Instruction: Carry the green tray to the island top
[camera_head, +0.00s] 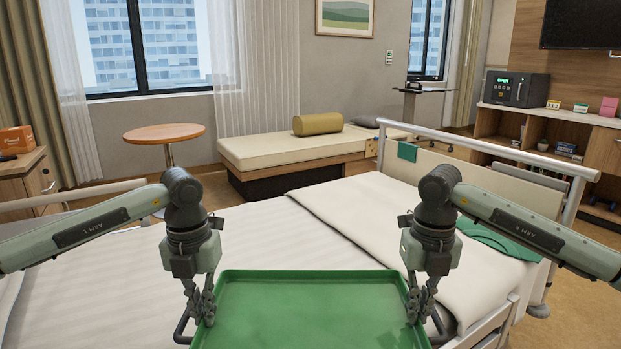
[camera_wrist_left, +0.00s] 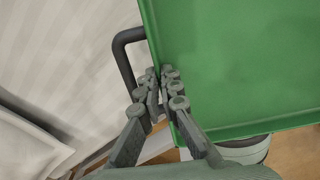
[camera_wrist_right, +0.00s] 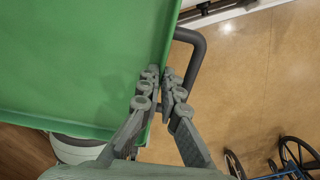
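The green tray (camera_head: 310,312) is a flat rectangle with a low rim, at the bottom middle of the head view, and its near part is cut off. It looks empty. Dark handles stick out at its sides; one (camera_wrist_left: 122,55) shows in the left wrist view and the other (camera_wrist_right: 198,52) in the right wrist view. My left gripper (camera_head: 204,312) is shut on the tray's left rim. My right gripper (camera_head: 418,308) is shut on its right rim. The tray is held level in front of me. I cannot make out an island top in any view.
A bed (camera_head: 290,235) with white bedding lies just beyond the tray, with a rail (camera_head: 490,155) on its right. Farther off are a couch (camera_head: 280,150), a round table (camera_head: 164,133) and a right-hand shelf (camera_head: 550,125). A blue wheelchair (camera_wrist_right: 290,160) stands on the floor.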

